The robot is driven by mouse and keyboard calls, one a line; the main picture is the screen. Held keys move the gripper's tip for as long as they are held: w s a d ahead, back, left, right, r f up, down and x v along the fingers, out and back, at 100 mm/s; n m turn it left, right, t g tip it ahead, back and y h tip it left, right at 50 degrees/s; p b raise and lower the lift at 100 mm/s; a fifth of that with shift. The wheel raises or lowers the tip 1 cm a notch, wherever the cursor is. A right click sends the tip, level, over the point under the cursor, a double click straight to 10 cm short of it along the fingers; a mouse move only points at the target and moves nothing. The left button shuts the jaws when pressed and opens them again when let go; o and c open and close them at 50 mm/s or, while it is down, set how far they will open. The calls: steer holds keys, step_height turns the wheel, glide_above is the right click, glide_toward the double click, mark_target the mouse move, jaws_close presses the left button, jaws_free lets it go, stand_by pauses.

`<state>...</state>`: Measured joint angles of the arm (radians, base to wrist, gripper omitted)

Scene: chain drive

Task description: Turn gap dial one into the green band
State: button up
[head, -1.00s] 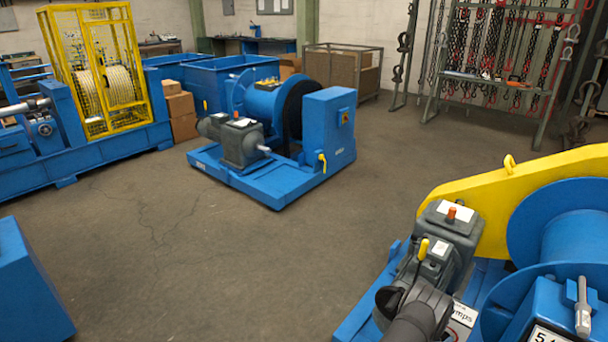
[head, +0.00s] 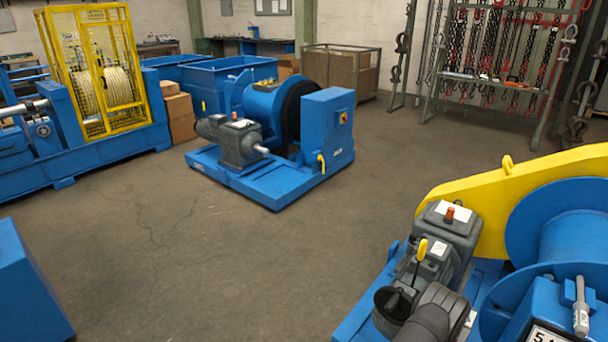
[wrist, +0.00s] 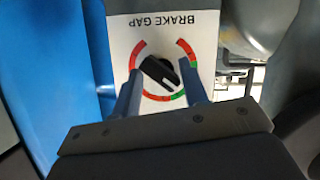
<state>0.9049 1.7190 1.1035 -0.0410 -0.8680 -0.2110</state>
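The gap dial (wrist: 158,73) is a black knob on a white plate (wrist: 150,22) marked BRAKE GAP, which appears upside down in the wrist view. A red ring with a short green band (wrist: 179,95) surrounds it. The knob's white mark points to the lower right, close to the green band; I cannot tell if it is inside it. My gripper (wrist: 160,70) is open, with one finger on each side of the knob. The right finger partly covers the ring. I cannot tell whether the fingers touch the knob. In the head view the dial and fingers are hidden.
The near winch has a grey gearbox (head: 446,226), a yellow-handled lever (head: 422,250), a yellow guard (head: 500,207) and a blue drum (head: 575,237) close to my arm. A second blue winch (head: 270,140) stands farther back. The floor (head: 250,260) between is clear.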

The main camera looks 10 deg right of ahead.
steer(key=o, duration=0.6)
steer(key=s+a+r+m+t+y, duration=0.2)
steer(key=s+a+r+m, duration=0.15)
steer(key=s, duration=0.35)
steer(key=s+a+r+m+t+y, duration=0.15)
steer(key=s+a+m, duration=0.25)
steer(key=s, duration=0.4)
steer(key=r+x, duration=0.1)
steer(key=x, duration=1.6)
steer(key=shift+w+d, duration=0.25)
steer(key=shift+w, duration=0.1)
steer(key=shift+n, duration=0.25)
steer(key=shift+h, duration=0.25)
steer(key=c, duration=1)
